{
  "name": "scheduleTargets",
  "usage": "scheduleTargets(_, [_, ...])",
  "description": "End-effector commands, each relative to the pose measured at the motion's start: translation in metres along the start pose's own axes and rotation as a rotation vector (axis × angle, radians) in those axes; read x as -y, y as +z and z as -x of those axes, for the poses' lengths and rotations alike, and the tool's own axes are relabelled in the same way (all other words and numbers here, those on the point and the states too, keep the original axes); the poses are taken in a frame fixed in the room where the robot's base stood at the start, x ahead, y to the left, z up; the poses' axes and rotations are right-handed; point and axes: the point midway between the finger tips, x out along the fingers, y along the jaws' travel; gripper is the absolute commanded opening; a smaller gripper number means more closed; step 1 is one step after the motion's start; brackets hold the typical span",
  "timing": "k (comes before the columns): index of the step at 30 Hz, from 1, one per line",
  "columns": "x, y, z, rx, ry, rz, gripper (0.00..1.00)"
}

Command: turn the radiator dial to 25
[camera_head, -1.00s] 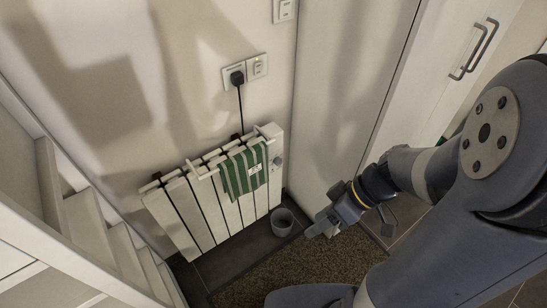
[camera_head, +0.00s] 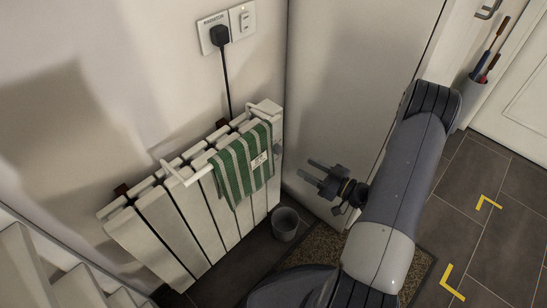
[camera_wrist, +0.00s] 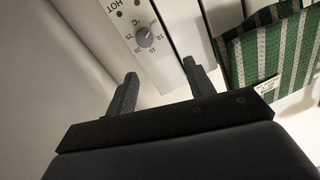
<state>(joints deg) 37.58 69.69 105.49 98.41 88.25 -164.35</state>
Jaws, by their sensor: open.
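The radiator (camera_head: 190,215) is white and ribbed and stands against the wall at left in the head view. Its round grey dial (camera_wrist: 143,37) shows at the top of the wrist view, on a white end panel with numbers around it and the word HOT. Its pointer setting is too small to read surely. In the head view the dial (camera_head: 277,149) is a small grey spot on the radiator's right end. My gripper (camera_head: 305,170) is open and empty, a little right of that end. In the wrist view my gripper's fingers (camera_wrist: 160,72) are spread below the dial, apart from it.
A green striped towel (camera_head: 240,165) hangs on the radiator's rail, right of the fingers in the wrist view. A grey bin (camera_head: 285,224) stands on the floor below my gripper. A black cord (camera_head: 225,85) runs down from the wall socket. A white panel (camera_head: 335,95) rises behind my gripper.

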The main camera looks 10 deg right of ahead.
Motion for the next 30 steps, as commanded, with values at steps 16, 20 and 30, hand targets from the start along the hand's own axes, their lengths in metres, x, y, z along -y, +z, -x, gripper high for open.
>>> scheduleTargets(16, [-0.018, 0.019, -0.038, -0.030, 0.062, 0.036, 0.51])
scheduleTargets(20, [-0.019, 0.019, -0.061, -0.029, 0.063, 0.034, 0.51])
scheduleTargets(30, [-0.023, 0.017, -0.098, -0.031, 0.067, 0.034, 0.51])
